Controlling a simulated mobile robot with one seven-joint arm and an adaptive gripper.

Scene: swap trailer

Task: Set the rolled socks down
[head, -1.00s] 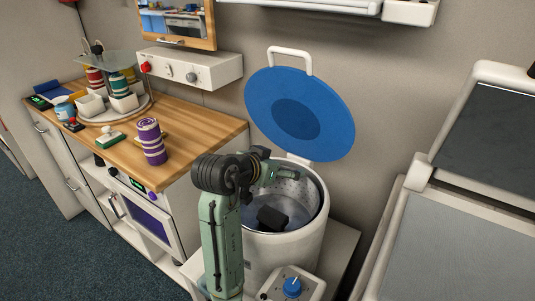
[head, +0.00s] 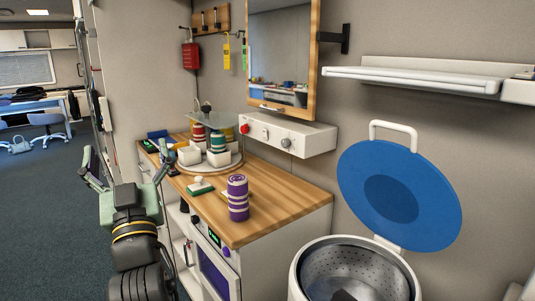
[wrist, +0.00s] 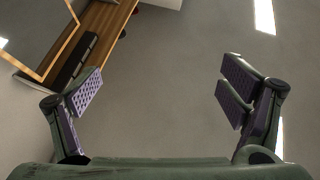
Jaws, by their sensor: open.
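My gripper (head: 125,178) is raised at the left of the head view, over the floor and apart from the counter. In the wrist view my gripper (wrist: 160,98) has its two purple-padded fingers wide apart with nothing between them. A dark object (head: 343,295) lies inside the metal drum of the open white tub (head: 300,268), cut off by the frame's lower edge. It may be the rolled socks, but I cannot tell for sure. A purple roll with white bands (head: 238,198) stands upright on the wooden counter (head: 285,205).
The tub's blue lid (head: 400,195) stands open against the wall. A round stand (head: 215,165) with white boxes and striped rolls is at the counter's back. A green-and-white stamp-like item (head: 200,187) lies nearby.

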